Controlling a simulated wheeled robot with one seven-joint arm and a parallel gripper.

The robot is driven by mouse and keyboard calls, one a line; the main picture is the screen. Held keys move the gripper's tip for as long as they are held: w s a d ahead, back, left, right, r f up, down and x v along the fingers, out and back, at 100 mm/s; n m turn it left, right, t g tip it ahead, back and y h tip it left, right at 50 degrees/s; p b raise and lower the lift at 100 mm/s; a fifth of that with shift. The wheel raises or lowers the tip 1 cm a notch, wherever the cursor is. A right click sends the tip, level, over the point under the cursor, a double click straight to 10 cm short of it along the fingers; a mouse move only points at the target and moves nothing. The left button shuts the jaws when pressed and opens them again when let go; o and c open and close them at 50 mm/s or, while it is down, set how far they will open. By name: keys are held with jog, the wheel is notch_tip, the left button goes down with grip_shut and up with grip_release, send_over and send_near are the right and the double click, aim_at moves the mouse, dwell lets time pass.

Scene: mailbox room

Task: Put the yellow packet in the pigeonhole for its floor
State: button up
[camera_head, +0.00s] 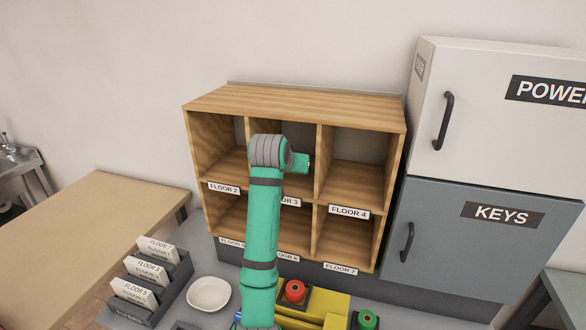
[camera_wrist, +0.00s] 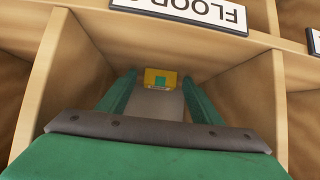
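The yellow packet (camera_wrist: 150,77) shows in the wrist view inside a pigeonhole, with a green square on its near face. My gripper (camera_wrist: 160,78) reaches into this pigeonhole, and its two green fingers are apart, one on each side of the packet. Narrow gaps show between packet and fingers. The compartment's label (camera_wrist: 188,12) is cropped and its number is unreadable. In the head view the wooden pigeonhole unit (camera_head: 300,100) has two rows of three, and my arm hides the middle column, where Floor 3 and Floor 6 labels partly show. My gripper's fingers are hidden there.
A power cabinet (camera_head: 480,140) and keys cabinet (camera_head: 470,260) stand close on the right. Below are a card rack (camera_head: 150,280), a white bowl (camera_head: 208,293), and a yellow box (camera_head: 330,304) near red and green buttons. A wooden table (camera_head: 90,230) is at left.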

jog(key=shift+r, duration=0.2)
jog(key=v, duration=1.2)
